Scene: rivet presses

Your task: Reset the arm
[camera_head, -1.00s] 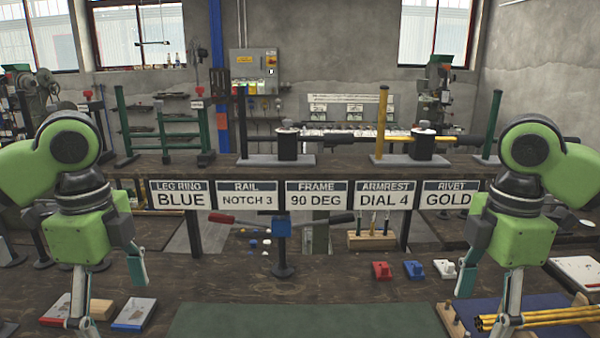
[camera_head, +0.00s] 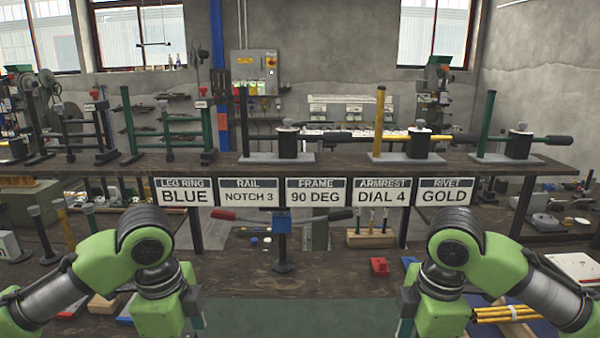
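My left gripper (camera_head: 165,318) hangs at the bottom edge, left of the green mat. Only its upper green body and a bit of a finger link show; the fingertips are cut off below the frame. My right gripper (camera_head: 440,318) hangs likewise at the bottom edge, right of the mat. Its fingertips are also out of the frame, so I cannot tell whether either is open or shut. Both green arms are bent, with their dark wrist joints above the grippers. I see nothing held in what shows of them.
A green mat (camera_head: 280,313) lies bare on the front bench between my arms. A press with a red-and-black handle (camera_head: 283,225) stands behind it. Signs (camera_head: 318,192) hang from the rear shelf. A red block (camera_head: 379,266) and yellow rods (camera_head: 505,313) lie at right.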

